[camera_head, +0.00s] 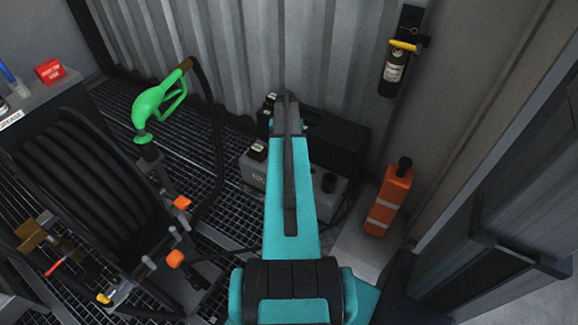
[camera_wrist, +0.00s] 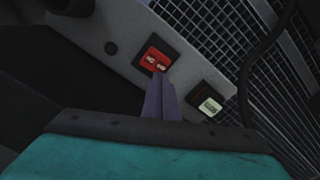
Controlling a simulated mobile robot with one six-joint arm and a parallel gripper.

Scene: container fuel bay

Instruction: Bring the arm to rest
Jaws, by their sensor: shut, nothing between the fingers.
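My teal arm (camera_head: 290,200) reaches forward from the bottom middle of the head view, over a grey box (camera_head: 255,172) by the corrugated wall. The arm hides part of the box, and my gripper cannot be made out clearly there. In the wrist view my gripper (camera_wrist: 161,82) is shut and empty. Its fingertips appear just below a red switch (camera_wrist: 155,58) on a grey panel (camera_wrist: 180,68). I cannot tell whether they touch it. A second switch with a pale face (camera_wrist: 209,105) sits to the lower right on the panel.
A green fuel nozzle (camera_head: 155,105) stands upright beside a black hose reel (camera_head: 75,170) at left. An orange bottle (camera_head: 388,200) stands right of the arm. A fire extinguisher (camera_head: 394,70) hangs on the wall. Grated floor (camera_head: 215,155) shows between reel and box.

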